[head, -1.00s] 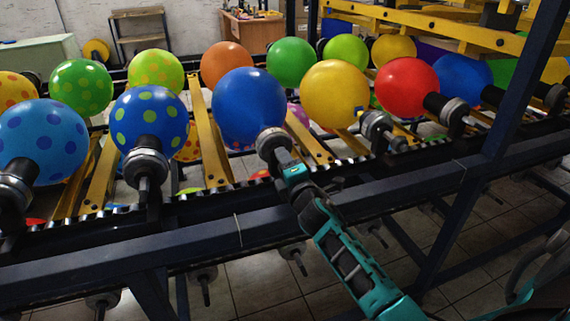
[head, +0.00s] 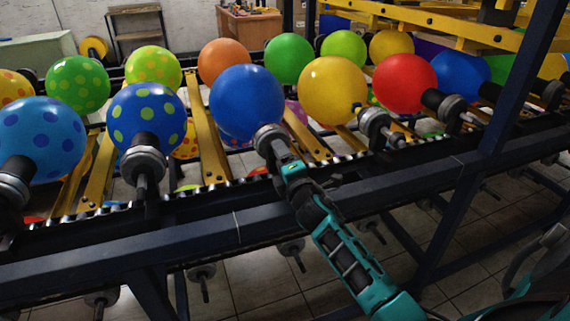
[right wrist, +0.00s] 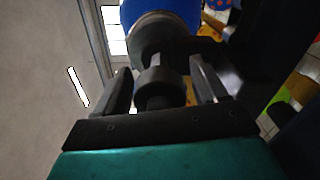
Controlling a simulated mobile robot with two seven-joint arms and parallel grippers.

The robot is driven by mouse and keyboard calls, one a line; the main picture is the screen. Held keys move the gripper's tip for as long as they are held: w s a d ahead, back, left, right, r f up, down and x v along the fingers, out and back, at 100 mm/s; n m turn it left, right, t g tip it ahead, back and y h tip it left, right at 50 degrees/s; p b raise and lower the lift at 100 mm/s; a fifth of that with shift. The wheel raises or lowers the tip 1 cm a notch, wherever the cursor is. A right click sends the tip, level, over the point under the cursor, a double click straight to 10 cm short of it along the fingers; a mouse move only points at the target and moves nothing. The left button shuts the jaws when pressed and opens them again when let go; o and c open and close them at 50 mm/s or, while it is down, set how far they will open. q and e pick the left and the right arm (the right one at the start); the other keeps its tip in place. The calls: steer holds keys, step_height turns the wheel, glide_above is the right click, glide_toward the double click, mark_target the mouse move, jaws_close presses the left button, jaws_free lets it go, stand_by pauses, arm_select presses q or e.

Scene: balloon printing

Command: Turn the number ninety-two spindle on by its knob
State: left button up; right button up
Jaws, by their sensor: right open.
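A plain blue balloon (head: 247,103) sits on a spindle (head: 269,136) with a grey disc collar, at the middle of the head view. In the right wrist view the grey collar (right wrist: 150,38) and a dark round knob (right wrist: 160,82) lie ahead, below the blue balloon (right wrist: 160,10). My right gripper (head: 286,160) is at this spindle's near end. Its fingers (right wrist: 162,88) are open, one on each side of the knob, with gaps visible beside it. No spindle number is legible. My left gripper is not in view.
A dark rail (head: 100,247) runs across in front of the spindles. Neighbouring spindles carry a green-dotted blue balloon (head: 147,116) and a yellow balloon (head: 333,92). A dark slanted post (head: 497,140) stands at the right. Tiled floor shows below the rail.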

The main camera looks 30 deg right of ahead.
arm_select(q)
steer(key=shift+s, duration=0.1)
arm_select(e)
steer(key=v, duration=1.3)
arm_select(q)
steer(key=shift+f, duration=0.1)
arm_select(e)
steer(key=shift+f, duration=0.1)
